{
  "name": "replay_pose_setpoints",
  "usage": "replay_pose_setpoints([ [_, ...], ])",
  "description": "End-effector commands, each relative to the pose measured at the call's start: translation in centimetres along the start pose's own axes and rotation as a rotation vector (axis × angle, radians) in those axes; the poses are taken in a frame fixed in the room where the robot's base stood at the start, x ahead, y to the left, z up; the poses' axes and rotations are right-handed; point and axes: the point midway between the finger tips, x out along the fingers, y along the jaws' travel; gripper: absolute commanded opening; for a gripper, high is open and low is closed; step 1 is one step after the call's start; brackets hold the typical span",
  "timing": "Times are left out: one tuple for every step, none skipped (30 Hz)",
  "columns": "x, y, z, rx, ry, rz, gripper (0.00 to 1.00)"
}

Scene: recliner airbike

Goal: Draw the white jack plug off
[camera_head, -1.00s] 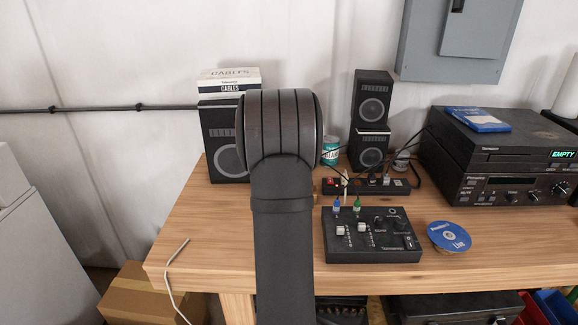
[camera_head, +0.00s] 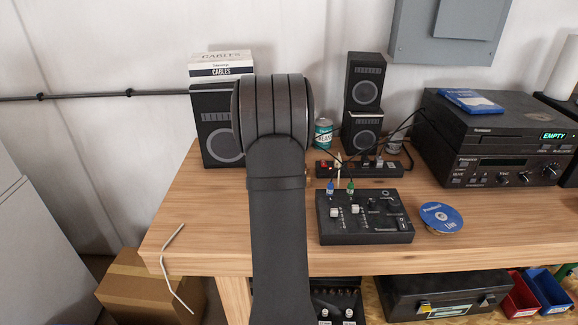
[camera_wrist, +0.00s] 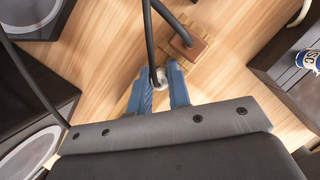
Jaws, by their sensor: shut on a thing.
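My gripper (camera_wrist: 162,85) has blue fingers, shut on a small whitish-grey plug (camera_wrist: 157,77) in the wrist view. A black cable runs up from this plug, which I take to be the white jack plug. The fingers hide most of it, so I cannot tell whether its tip sits in a socket. A brown block (camera_wrist: 190,46) with a black cable stands just beyond the fingers. In the head view my own arm hides the gripper and the plug.
A black mixer (camera_head: 365,225) with a blue and a green plug stands right of my arm, near a power strip (camera_head: 358,169) and stacked speakers (camera_head: 364,85). A disc (camera_head: 441,217) lies right of the mixer. The left front of the wooden table (camera_head: 205,215) is mostly clear.

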Motion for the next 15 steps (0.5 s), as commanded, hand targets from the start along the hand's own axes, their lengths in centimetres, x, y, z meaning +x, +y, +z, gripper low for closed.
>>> replay_pose_setpoints([
  [-0.07, 0.01, 0.04, 0.0, 0.0, 0.0, 0.0],
  [-0.11, 0.01, 0.05, 0.0, 0.0, 0.0, 0.0],
  [-0.16, 0.01, 0.07, 0.0, 0.0, 0.001, 0.0],
  [-0.2, 0.02, 0.09, 0.0, 0.0, 0.001, 0.0],
  [-0.24, 0.01, 0.11, 0.0, 0.0, 0.0, 0.0],
  [-0.3, 0.02, 0.13, 0.0, 0.0, 0.0, 0.0],
  [-0.34, 0.01, 0.15, 0.0, 0.0, 0.0, 0.0],
  [-0.38, 0.01, 0.17, 0.0, 0.0, 0.0, 0.0],
  [-0.44, 0.01, 0.19, 0.0, 0.0, 0.0, 0.0],
  [-0.48, 0.01, 0.21, 0.0, 0.0, 0.0, 0.0],
  [-0.52, 0.01, 0.22, 0.0, 0.0, 0.0, 0.0],
  [-0.58, 0.01, 0.25, 0.0, 0.0, 0.0, 0.0],
  [-0.62, 0.01, 0.26, 0.0, 0.0, 0.0, 0.0],
  [-0.66, 0.01, 0.28, 0.0, 0.0, 0.0, 0.0],
  [-0.72, 0.01, 0.3, 0.0, 0.0, 0.0, 0.0],
])
